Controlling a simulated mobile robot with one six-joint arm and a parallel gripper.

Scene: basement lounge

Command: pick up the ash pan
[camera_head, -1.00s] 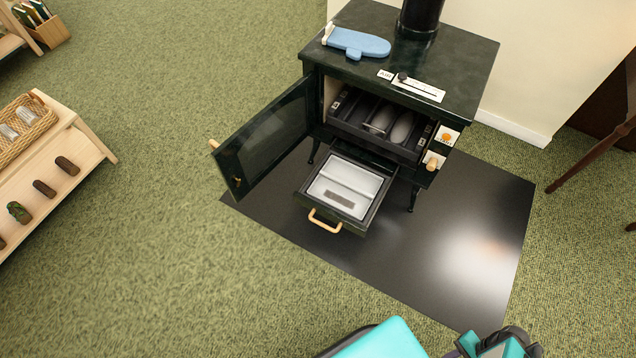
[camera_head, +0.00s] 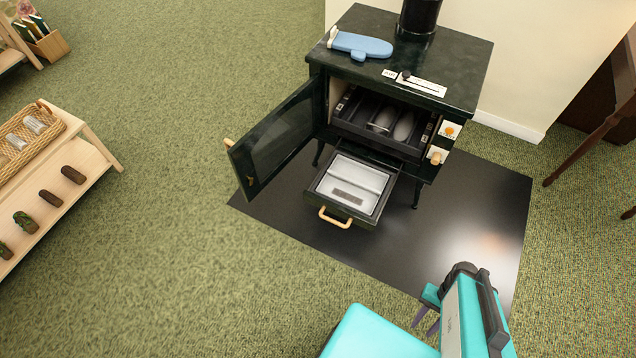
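The ash pan (camera_head: 352,186), a pale silver tray with a dark slotted patch near its front, sits in the pulled-out dark drawer (camera_head: 366,218) under the firebox of the stove (camera_head: 461,92). The drawer has a light wooden handle (camera_head: 335,218) at its front. My gripper (camera_head: 421,332) is in the lower right, in front of the stove and well apart from the pan.
The stove's glass door (camera_head: 275,143) stands open to the left, beside the drawer. A blue oven mitt (camera_head: 362,45) lies on the stove top. The black floor plate (camera_head: 455,235) is clear.

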